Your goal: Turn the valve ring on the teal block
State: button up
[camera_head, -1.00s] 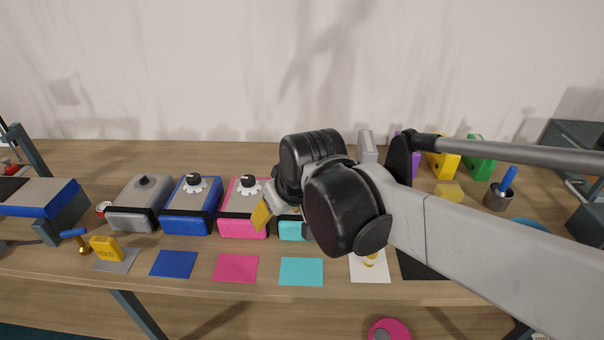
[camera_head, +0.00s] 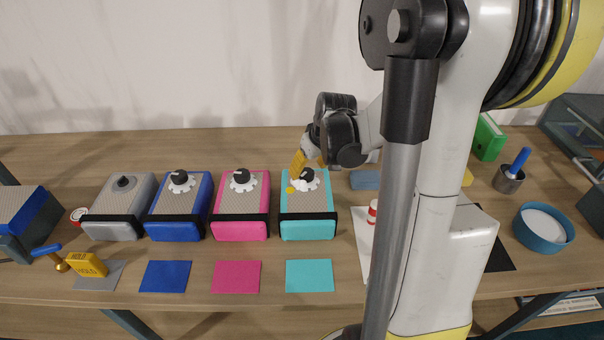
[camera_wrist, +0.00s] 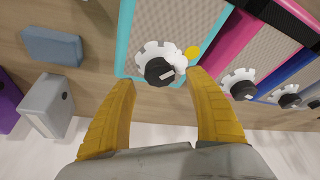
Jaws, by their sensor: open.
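The teal block (camera_head: 309,229) stands on the table, right of the pink block, with a beige textured top and a black band near its front. On its top is a white toothed valve ring (camera_head: 311,183) around a black knob, partly hidden by my gripper. In the wrist view the valve ring (camera_wrist: 152,55) and its black knob lie just beyond and between my fingertips. My gripper (camera_head: 303,170) has yellow fingers and is open over the rear part of the teal block. In the wrist view my gripper (camera_wrist: 163,80) holds nothing; contact with the ring cannot be told.
Pink (camera_head: 241,227), blue (camera_head: 178,226) and grey (camera_head: 116,226) blocks stand in a row to the left. Colored cards lie in front, including a teal card (camera_head: 309,275). A blue-grey block (camera_wrist: 52,46) and a grey box (camera_wrist: 47,105) stand on the other side.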

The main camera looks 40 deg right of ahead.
aim_at(306, 172)
jog(key=shift+b+x, duration=0.4)
jog(key=shift+x, duration=1.2)
jog(key=c, duration=1.2)
jog(key=shift+m, duration=0.3)
jog(key=m+h, duration=0.1)
jog(key=m, duration=0.1)
jog(key=m+h, duration=0.1)
jog(key=m, duration=0.1)
jog(key=shift+a+g, duration=0.1)
jog(key=shift+g, duration=0.2)
jog(key=shift+m+g+h, duration=0.4)
jog(key=shift+m+g, duration=0.1)
jog(key=shift+m, duration=1.5)
